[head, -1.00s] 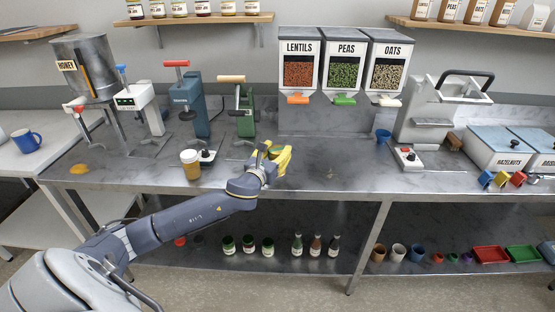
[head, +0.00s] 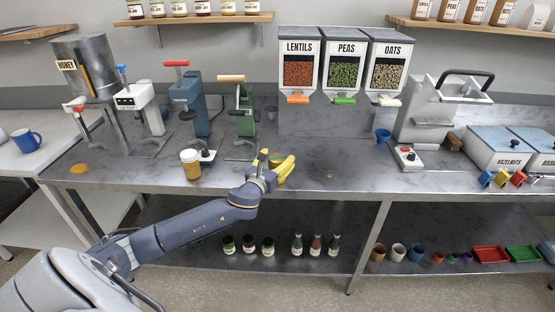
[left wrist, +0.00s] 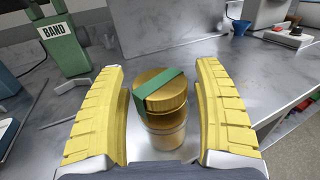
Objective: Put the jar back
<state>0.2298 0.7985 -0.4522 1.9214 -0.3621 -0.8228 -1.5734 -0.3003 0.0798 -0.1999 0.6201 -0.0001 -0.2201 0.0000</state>
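A jar (left wrist: 160,105) with a gold lid, a green band across the lid and a clear lower body stands between the two fingers of my left gripper in the left wrist view. My left gripper (head: 274,166) has yellow fingers and is at the front middle of the bench in the head view. In the left wrist view the fingers (left wrist: 163,112) are spread, with a narrow gap on each side of the jar. In the head view the fingers mostly hide the jar. My right gripper is not in view.
An amber jar (head: 190,165) stands on the bench (head: 330,180) to the left. Behind are a green band press (head: 243,115), a blue press (head: 190,105) and dispensers (head: 343,65). Several jars and bottles (head: 268,246) stand on the lower shelf. The bench right of my gripper is clear.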

